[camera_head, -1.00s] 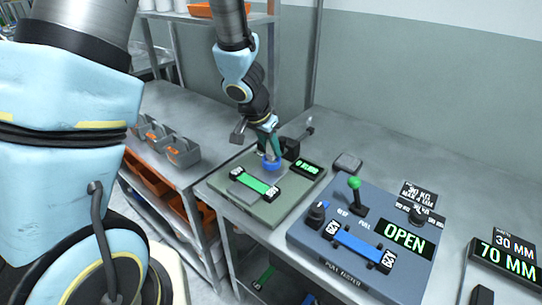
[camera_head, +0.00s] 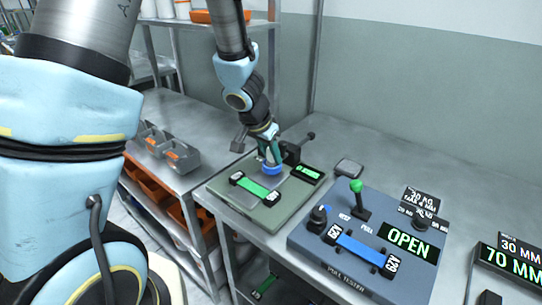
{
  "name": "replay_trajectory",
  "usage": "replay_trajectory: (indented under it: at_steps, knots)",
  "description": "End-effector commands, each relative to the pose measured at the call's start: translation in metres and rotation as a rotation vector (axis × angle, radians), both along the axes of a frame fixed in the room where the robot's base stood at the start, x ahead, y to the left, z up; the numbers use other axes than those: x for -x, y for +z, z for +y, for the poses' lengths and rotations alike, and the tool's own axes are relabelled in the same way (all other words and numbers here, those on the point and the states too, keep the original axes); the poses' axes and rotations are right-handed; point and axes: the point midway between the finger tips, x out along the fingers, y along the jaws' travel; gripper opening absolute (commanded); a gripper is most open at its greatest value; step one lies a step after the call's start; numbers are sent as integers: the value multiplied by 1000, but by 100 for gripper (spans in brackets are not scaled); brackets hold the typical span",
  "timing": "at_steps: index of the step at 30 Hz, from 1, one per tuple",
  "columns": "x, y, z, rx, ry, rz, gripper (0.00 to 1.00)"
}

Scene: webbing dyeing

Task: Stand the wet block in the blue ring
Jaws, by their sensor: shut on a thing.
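My gripper (camera_head: 269,152) points down over the grey-green machine at the middle of the table, its teal fingers close together. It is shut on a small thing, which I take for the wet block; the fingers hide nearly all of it. A round blue piece (camera_head: 271,169), seemingly the blue ring, shows directly below the fingertips on the machine's top. I cannot tell whether the held block is inside the ring or just above it. A green strip (camera_head: 257,189) between two black-and-white clamps lies just in front on the same machine.
A blue-grey pull tester (camera_head: 390,266) with a green-knobbed lever (camera_head: 357,187), a blue strip and an OPEN display stands to the right. Grey bins (camera_head: 180,156) stand on the left bench. A black post with a handle (camera_head: 296,148) rises close beside my gripper.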

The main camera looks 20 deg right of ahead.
Motion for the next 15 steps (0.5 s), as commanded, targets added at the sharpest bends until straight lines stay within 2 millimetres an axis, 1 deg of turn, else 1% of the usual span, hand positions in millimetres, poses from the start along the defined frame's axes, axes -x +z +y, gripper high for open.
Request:
replay_trajectory:
  at_steps: [1,2,3,9,10,15]
  knots:
    - [4,-12,4,-16,0,12,0]
    - [4,-12,4,-17,0,12,31]
    - [4,-12,5,-18,-1,12,35]
    - [5,-12,5,-20,-1,13,58]
    - [5,-11,5,-20,-1,13,60]
    - [5,2,6,-21,0,14,60]
